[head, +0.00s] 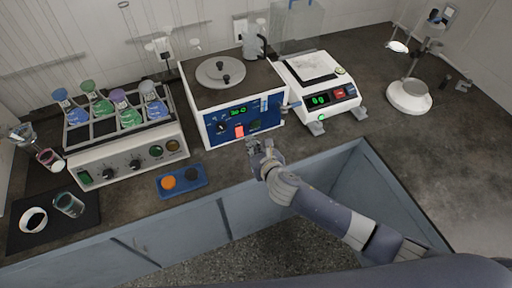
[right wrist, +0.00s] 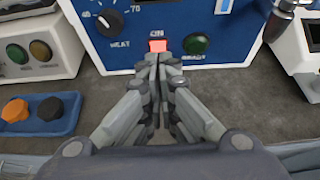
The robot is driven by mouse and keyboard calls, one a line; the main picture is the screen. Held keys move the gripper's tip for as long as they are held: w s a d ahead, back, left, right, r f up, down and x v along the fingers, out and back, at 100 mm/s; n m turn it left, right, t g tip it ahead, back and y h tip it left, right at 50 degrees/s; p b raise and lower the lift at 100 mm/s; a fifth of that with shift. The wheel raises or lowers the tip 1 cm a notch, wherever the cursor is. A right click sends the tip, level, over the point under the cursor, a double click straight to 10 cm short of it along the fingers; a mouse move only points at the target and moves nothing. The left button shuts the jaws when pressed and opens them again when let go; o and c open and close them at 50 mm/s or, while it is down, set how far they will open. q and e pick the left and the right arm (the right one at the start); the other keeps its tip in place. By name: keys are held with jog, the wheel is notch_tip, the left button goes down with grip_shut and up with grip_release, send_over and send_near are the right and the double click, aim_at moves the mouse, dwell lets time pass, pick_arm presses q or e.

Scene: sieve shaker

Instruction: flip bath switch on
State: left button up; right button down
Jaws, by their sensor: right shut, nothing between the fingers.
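The bath (head: 228,105) is a box with a blue front panel and a grey round lid, standing at the back middle of the bench. Its switch (head: 239,131) glows red on the panel; in the right wrist view the switch (right wrist: 158,45) shows under the label "ON". My right gripper (head: 252,142) is shut and empty, just in front of the panel. In the right wrist view its fingertips (right wrist: 158,58) are right below the switch and overlap its lower edge; I cannot tell whether they touch it. My left gripper is not in view.
A dark green round button (right wrist: 196,44) and a heat knob (right wrist: 108,23) flank the switch. A tap (right wrist: 277,22) juts out at the right. A blue tray (head: 182,181) with orange and black pieces, a flask shaker (head: 128,160) and a balance (head: 318,95) stand nearby.

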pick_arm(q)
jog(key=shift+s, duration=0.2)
pick_arm(e)
jog(key=s+r, duration=0.1)
jog(key=s, duration=0.1)
jog(key=s+r, duration=0.2)
jog(key=shift+d+r, duration=0.15)
jog(key=shift+d, duration=0.25)
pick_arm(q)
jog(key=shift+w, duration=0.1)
